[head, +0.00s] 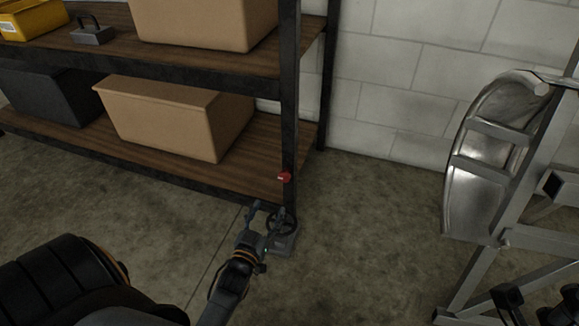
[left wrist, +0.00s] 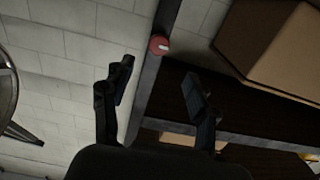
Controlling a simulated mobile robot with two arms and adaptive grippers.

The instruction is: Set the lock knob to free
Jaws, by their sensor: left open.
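A small red knob (head: 284,177), which I take to be the lock knob, sits on the dark shelf post near its lower end. In the left wrist view the red knob (left wrist: 159,45) shows a pale mark on its face, too small to read. My left gripper (head: 265,212) is open and empty, below and in front of the knob, apart from it. In the left wrist view my left gripper (left wrist: 158,72) has its fingers spread, with the knob beyond and between them. Dark shapes at the lower right may be my right gripper (head: 510,300); its fingers are unclear.
A grey block with a dark round wheel (head: 281,222) stands at the foot of the post (head: 290,110), close to my left gripper. The shelf (head: 262,158) holds cardboard boxes (head: 165,115). A metal trailer frame (head: 530,185) stands right. Floor between is clear.

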